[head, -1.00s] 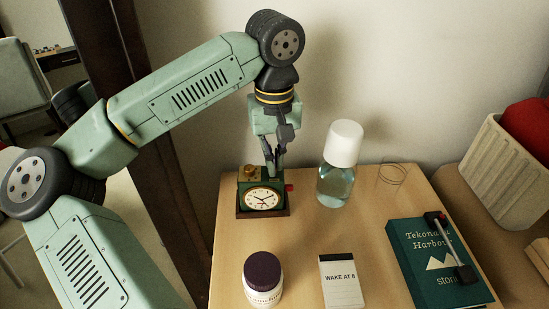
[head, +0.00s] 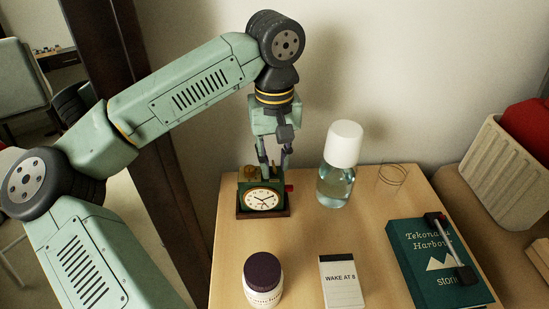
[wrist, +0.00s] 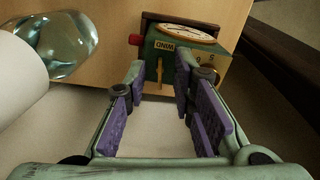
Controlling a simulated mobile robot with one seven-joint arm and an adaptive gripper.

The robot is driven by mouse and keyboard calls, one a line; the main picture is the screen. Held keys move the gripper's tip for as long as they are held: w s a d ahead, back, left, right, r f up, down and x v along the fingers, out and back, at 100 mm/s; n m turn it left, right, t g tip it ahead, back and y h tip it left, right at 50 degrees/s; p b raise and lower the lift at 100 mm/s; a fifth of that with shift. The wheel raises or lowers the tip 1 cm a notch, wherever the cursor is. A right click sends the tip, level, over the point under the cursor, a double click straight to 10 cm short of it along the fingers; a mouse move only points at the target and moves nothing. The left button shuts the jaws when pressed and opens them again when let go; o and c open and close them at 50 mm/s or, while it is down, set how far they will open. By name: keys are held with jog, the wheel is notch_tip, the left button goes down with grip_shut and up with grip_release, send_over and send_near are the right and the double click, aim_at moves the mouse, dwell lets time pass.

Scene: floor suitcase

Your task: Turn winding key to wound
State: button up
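A green clock (head: 263,199) with a white dial stands at the back left of the wooden nightstand. The key points straight along the picture's vertical. My gripper (head: 274,163) is just behind and above the clock. In the wrist view its fingers (wrist: 159,78) are open, with the key in the gap between them and no contact visible.
A red button (wrist: 135,40) and a brass knob (wrist: 211,74) are on the clock. A clear bottle (head: 336,182) with a white cap stands close to its right. A jar (head: 263,283), a WAKE AT 8 notepad (head: 341,284) and a teal book (head: 425,273) lie nearer the front.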

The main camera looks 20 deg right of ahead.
notch_tip(320, 180, up, 12)
dwell(0.6)
